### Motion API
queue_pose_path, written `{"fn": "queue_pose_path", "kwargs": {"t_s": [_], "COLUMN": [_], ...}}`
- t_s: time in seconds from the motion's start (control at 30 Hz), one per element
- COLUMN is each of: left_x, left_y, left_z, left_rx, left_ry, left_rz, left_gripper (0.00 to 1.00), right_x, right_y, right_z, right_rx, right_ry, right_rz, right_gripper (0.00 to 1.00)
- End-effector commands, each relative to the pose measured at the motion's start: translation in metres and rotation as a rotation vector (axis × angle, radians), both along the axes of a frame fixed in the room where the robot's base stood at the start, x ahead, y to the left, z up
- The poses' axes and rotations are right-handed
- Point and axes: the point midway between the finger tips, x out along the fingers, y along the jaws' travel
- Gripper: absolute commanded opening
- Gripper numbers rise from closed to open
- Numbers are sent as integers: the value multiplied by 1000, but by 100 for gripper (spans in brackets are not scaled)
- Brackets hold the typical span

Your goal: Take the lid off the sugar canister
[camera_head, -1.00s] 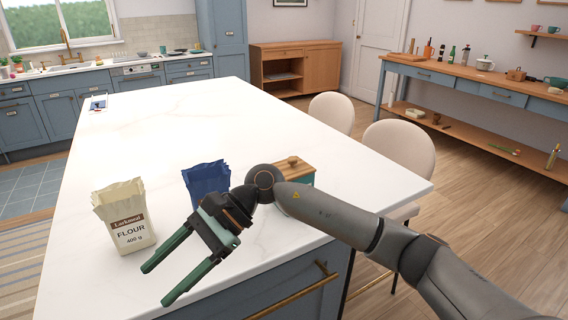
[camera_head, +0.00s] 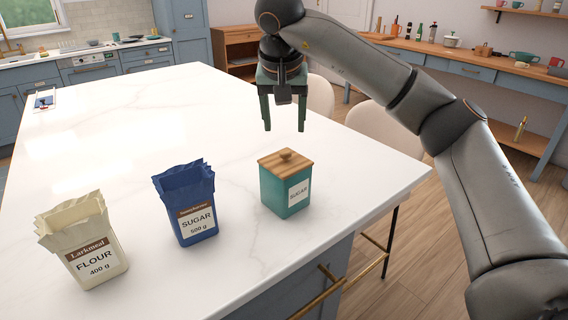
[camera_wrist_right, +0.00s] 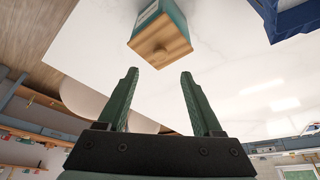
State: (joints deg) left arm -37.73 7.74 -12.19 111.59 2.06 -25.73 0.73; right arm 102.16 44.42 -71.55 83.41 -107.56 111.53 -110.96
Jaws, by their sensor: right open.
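The sugar canister (camera_head: 285,192) is a teal box with a white SUGAR label, standing upright on the white island. In the right wrist view the canister (camera_wrist_right: 150,17) and lid (camera_wrist_right: 164,48) show beyond the open fingertips (camera_wrist_right: 158,72). My left gripper is not in view.
A blue sugar bag (camera_head: 188,205) and a cream flour bag (camera_head: 84,245) stand to the left of the canister on the island (camera_head: 150,130). Pale chairs (camera_head: 375,128) stand along its right side. The countertop behind the bags is mostly clear.

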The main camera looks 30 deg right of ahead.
Motion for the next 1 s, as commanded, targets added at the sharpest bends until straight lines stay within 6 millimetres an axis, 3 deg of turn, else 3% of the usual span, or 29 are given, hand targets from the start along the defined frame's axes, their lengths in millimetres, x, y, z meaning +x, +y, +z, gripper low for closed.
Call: {"fn": "queue_pose_path", "kwargs": {"t_s": [0.1, 0.37, 0.6, 0.93, 1.0], "left_x": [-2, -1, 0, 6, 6], "left_y": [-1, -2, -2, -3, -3], "left_z": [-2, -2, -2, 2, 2], "left_rx": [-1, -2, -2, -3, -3], "left_ry": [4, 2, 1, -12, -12], "left_rz": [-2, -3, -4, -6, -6], "left_gripper": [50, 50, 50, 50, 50], "right_x": [6, 12, 22, 25, 25], "right_y": [-5, -10, -18, -20, -20], "right_z": [-19, -39, -72, -79, -79], "right_rx": [1, 2, 3, 2, 3], "right_ry": [1, 1, 1, -2, -2], "right_rz": [-1, 0, 1, 1, 2], "right_gripper": [67, 67, 67, 67, 60]}}
